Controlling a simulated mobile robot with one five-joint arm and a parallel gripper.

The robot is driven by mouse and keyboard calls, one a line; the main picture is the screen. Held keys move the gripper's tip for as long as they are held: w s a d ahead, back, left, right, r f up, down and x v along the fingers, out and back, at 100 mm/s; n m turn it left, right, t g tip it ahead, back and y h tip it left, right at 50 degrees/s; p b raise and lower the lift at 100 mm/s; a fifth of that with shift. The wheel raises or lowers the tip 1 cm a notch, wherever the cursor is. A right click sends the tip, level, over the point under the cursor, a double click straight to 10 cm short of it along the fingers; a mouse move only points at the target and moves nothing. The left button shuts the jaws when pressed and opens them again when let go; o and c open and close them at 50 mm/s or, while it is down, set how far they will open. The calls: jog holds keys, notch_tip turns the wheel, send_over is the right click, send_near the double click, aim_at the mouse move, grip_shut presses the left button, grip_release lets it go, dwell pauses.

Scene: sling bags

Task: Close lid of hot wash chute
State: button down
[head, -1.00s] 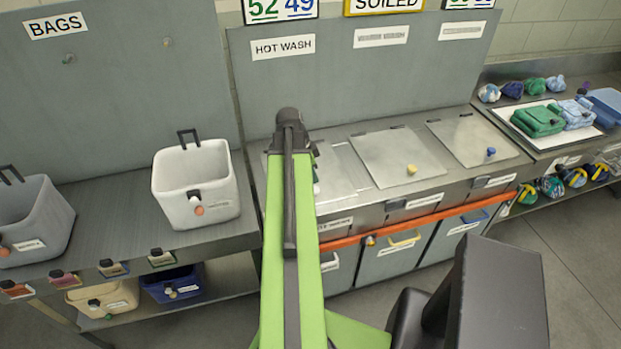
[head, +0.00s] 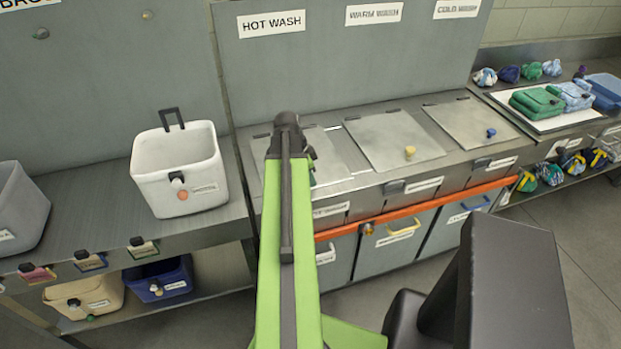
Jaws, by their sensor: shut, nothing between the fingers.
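The hot wash chute lid (head: 334,158) is a grey metal panel below the HOT WASH sign (head: 271,23). Its visible right part looks about flat on the counter, with dark hinges at its back edge. My green arm covers its middle and front left, so I cannot tell whether it is fully closed. My gripper (head: 309,153) is at the far end of the arm, over the lid. Only a small dark part shows beside the arm; its fingertips are mostly hidden. It looks shut and empty. I cannot tell whether it touches the lid.
The warm wash lid (head: 392,141) and cold wash lid (head: 478,123) lie flat to the right, each with a knob. An orange rail (head: 420,209) runs along the counter front. A white bin (head: 180,178) stands on the left bench. Green bags (head: 537,101) lie at far right.

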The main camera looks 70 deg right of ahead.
jog(key=shift+s+a+f+b, duration=0.1)
jog(key=shift+a+f+b, duration=0.15)
jog(key=shift+f+b, duration=0.25)
jog(key=shift+s+a+f+b, duration=0.1)
jog(key=shift+a+f+b, duration=0.15)
jog(key=shift+f+b, duration=0.2)
jog(key=shift+a, duration=0.15)
jog(key=shift+f, duration=0.1)
jog(key=r+p, duration=0.1)
jog(key=p, duration=0.1)
jog(key=r+p, duration=0.1)
jog(key=r, duration=0.1)
jog(key=r+p, duration=0.2)
jog(key=shift+w+d+p, duration=0.1)
jog(key=shift+d+p, duration=0.2)
jog(key=shift+d, duration=0.1)
jog(key=p+v, duration=0.9)
jog(key=v, duration=0.1)
jog(key=shift+p, duration=0.35)
jog(key=shift+s, duration=0.25)
